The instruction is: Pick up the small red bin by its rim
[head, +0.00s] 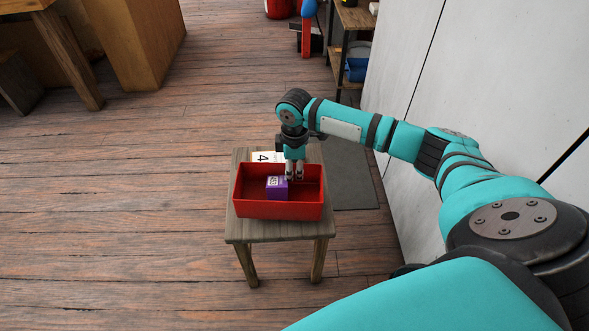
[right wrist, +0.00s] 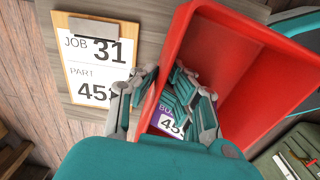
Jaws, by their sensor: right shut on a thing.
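The small red bin (head: 255,210) sits on a small wooden stool (head: 240,236). A purple box (head: 277,188) with a white label is inside it, left of the middle. My right gripper (head: 294,176) points down at the bin's back rim. In the right wrist view, the fingers of my right gripper (right wrist: 165,85) are on both sides of the wall of the red bin (right wrist: 235,50), shut on its rim. The purple box (right wrist: 163,120) shows partly behind the fingers. My left gripper is not in view.
A clipboard (right wrist: 93,60) reading "JOB 31" lies beside the bin; its sheet (head: 266,156) shows behind the bin in the head view. A dark mat (head: 350,180) lies right of the stool, near a white wall (head: 420,130).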

